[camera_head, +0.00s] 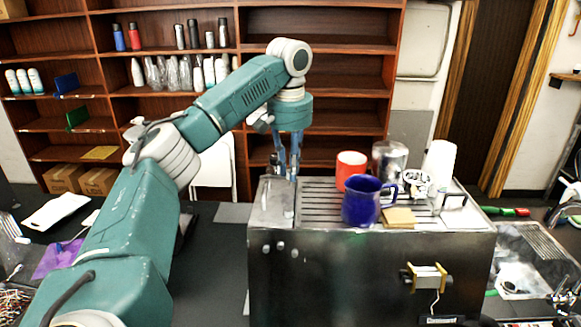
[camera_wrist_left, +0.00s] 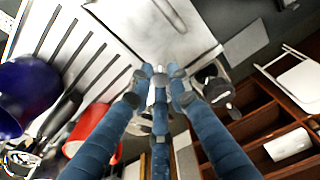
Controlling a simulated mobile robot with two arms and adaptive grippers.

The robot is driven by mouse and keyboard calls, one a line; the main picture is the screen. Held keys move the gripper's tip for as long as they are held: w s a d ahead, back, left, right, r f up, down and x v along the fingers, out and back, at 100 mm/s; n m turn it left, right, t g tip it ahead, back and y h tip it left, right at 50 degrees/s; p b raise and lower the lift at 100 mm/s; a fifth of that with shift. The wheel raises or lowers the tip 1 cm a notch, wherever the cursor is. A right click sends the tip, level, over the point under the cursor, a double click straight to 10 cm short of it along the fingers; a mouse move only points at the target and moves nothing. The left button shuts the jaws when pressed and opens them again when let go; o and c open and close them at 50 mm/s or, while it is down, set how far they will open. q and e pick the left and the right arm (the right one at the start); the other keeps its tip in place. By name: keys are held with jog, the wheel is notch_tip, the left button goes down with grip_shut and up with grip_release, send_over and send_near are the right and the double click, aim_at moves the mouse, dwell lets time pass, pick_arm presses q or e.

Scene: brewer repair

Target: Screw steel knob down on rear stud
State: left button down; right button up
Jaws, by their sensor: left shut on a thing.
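My left gripper (camera_head: 284,172) comes down from above onto the left end of the brewer's top (camera_head: 265,213). In the left wrist view its blue fingers (camera_wrist_left: 160,78) close together on a small grey metal piece, which looks like the steel knob (camera_wrist_left: 160,80). The fingertips hide most of it, and I cannot make out the rear stud under it. A dark and grey round fitting (camera_wrist_left: 215,88) stands just to the right of the fingertips in the left wrist view, apart from them. My right gripper is not in view.
On the brewer's slatted top stand a blue mug (camera_head: 361,203), a red cup (camera_head: 350,164), a metal canister (camera_head: 389,158) and white cups (camera_head: 438,163). A tan sponge-like block (camera_head: 399,217) lies at the front. Shelves (camera_head: 340,75) stand behind.

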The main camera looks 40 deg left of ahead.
pick_arm(q)
jog(key=shift+n, duration=1.2)
jog(key=n, duration=0.3)
jog(key=shift+w, duration=0.1)
jog(key=shift+n, duration=0.4)
jog(key=n, duration=0.5)
jog(key=shift+w+g, duration=0.1)
jog(key=shift+g, duration=0.3)
jog(key=n, duration=0.6)
